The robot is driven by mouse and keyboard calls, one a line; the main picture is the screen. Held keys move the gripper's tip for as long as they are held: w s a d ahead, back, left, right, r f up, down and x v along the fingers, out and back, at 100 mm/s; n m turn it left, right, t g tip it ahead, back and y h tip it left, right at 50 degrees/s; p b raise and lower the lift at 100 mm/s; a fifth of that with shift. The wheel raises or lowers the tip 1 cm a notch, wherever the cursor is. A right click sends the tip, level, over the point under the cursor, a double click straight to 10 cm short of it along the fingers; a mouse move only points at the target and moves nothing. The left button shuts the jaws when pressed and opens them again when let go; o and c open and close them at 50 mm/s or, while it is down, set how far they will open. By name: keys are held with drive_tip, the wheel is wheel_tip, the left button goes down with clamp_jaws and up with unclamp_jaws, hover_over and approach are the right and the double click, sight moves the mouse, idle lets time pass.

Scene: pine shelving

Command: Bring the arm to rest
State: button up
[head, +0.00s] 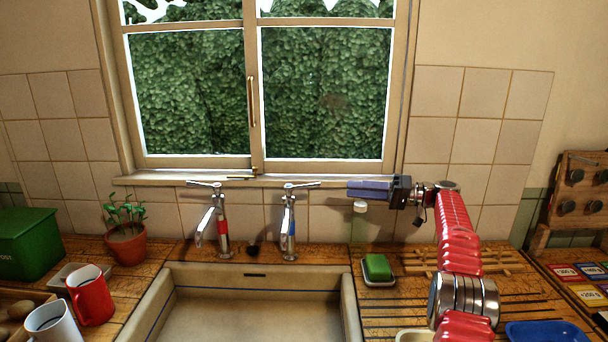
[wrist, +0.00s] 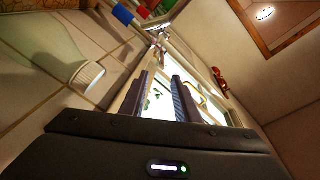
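My gripper (head: 350,188) is held up in front of the window's lower right corner and points left, on my red arm (head: 455,225), which rises from the lower right. In the wrist view the two dark fingers (wrist: 162,77) stand apart with nothing between them. The gripper is above the counter and touches nothing that I can see.
A white-capped bottle (wrist: 88,74) is close beside the gripper in the wrist view. Two taps (head: 289,225) stand behind the sink (head: 255,318). Green soap (head: 377,266) lies below the gripper. Mugs (head: 91,297) and a potted plant (head: 126,244) are left.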

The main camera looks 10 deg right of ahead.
drive_tip(key=s+a+r+m+h, duration=0.2)
drive_tip(key=s+a+r+h, duration=0.25)
drive_tip(key=a, duration=0.45)
drive_tip(key=s+a+r+m+g+h, duration=0.1)
drive_tip(key=s+a+h, duration=0.15)
drive_tip(key=s, duration=0.45)
drive_tip(key=s+a+m+g+h, duration=0.1)
drive_tip(key=s+a+h, duration=0.1)
drive_tip(key=s+a, duration=0.35)
drive_tip(key=s+d+f+h, duration=0.1)
drive_tip(key=s+f, duration=0.3)
drive_tip(key=s, duration=0.7)
drive_tip(key=s+d+f+t+h, duration=0.1)
drive_tip(key=s+f+h, duration=0.3)
drive_tip(key=s, duration=0.7)
drive_tip(key=s+d+f+n+h, duration=0.1)
drive_tip(key=s+d+f+h, duration=0.2)
drive_tip(key=s, duration=0.8)
wheel_tip(320, 180, down, 2)
drive_tip(key=shift+d+f+t, duration=0.1)
drive_tip(key=shift+d+t, duration=0.1)
drive_tip(key=shift+t, duration=0.2)
drive_tip(key=shift+s, duration=0.1)
idle(0.4)
